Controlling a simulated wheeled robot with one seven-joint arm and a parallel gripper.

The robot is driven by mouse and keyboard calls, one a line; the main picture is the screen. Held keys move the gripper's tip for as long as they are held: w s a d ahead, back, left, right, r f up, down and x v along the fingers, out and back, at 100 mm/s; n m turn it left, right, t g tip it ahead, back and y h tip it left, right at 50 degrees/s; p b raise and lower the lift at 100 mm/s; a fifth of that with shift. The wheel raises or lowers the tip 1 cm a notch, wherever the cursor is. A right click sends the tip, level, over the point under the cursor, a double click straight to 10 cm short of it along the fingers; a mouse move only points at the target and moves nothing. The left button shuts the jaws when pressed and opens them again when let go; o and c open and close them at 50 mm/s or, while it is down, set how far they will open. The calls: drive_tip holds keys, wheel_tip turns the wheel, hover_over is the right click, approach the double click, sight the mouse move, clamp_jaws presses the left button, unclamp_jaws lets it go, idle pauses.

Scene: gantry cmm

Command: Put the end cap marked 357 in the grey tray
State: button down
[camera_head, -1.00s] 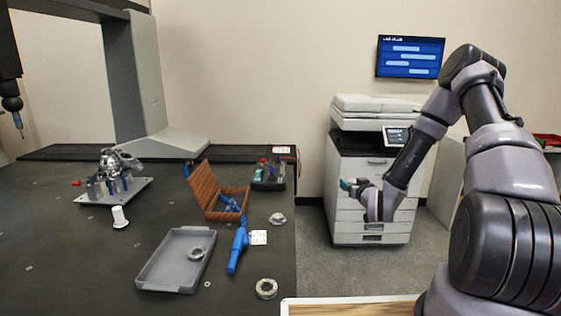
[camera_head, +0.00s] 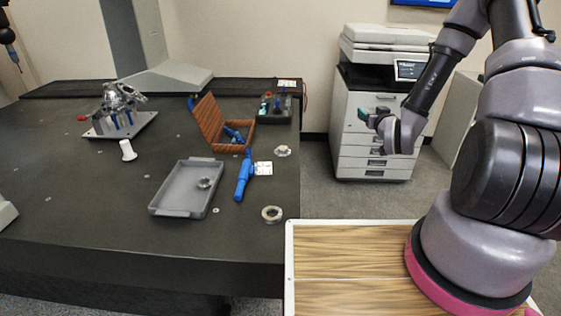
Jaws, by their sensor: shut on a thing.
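My gripper (camera_head: 366,116) is at the end of the raised arm, in front of the printer and right of the black table. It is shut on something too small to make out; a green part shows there. Several metal ring-shaped parts are in view: one (camera_head: 204,183) lies in the grey tray (camera_head: 168,197), one (camera_head: 272,214) lies near the table's front right corner, and one (camera_head: 283,150) near its right edge. No marking such as 357 can be read on any of them.
A blue tool (camera_head: 243,177) and a white card (camera_head: 263,168) lie right of the tray. An open brown box (camera_head: 210,120), a white part (camera_head: 128,151) and a metal fixture (camera_head: 120,112) stand behind. The printer (camera_head: 345,145) stands right of the table (camera_head: 110,215).

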drive_tip(key=w+a+f+n+g+y, duration=0.1)
drive_tip(key=w+a+f+n+y, duration=0.15)
drive_tip(key=a, duration=0.25)
drive_tip(key=w+a+f+n+y, duration=0.1)
drive_tip(key=a+f+y, duration=0.15)
drive_tip(key=a, duration=0.25)
drive_tip(key=n+g+y, duration=0.9)
hover_over(278, 190)
wheel_tip(278, 190, down, 15)
drive_tip(key=shift+s, duration=0.15)
wheel_tip(278, 190, down, 10)
drive_tip(key=shift+r, duration=0.2)
drive_tip(key=shift+d+f, duration=0.1)
drive_tip(key=shift+f, duration=0.1)
drive_tip(key=shift+c, duration=0.7)
unclamp_jaws()
